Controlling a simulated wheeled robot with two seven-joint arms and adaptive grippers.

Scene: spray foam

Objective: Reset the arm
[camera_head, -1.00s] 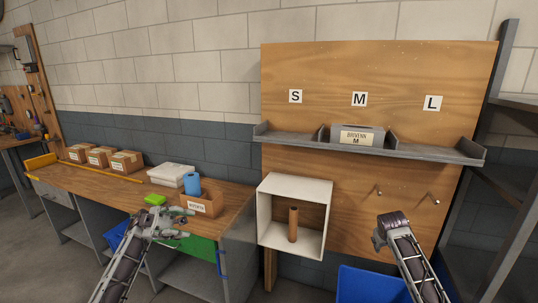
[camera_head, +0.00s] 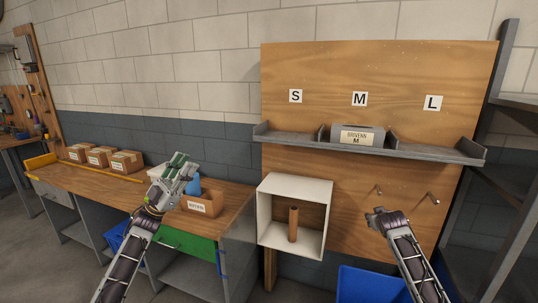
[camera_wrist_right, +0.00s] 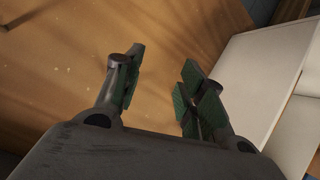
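My left gripper (camera_head: 177,167) is raised above the workbench, in front of the blue item (camera_head: 193,186) and the white stack. Its green pads show, but I cannot tell whether its fingers are apart; I see nothing held in it. My right arm comes up from the lower right in the head view, and its gripper end (camera_head: 377,217) is before the lower wooden board, foreshortened. In the right wrist view my right gripper (camera_wrist_right: 163,78) is open, its green-padded fingers apart with nothing between them.
The workbench (camera_head: 85,184) bears several cartons (camera_head: 127,162) and a small cardboard bin (camera_head: 203,205). A blue bin (camera_head: 365,287) stands low at front.

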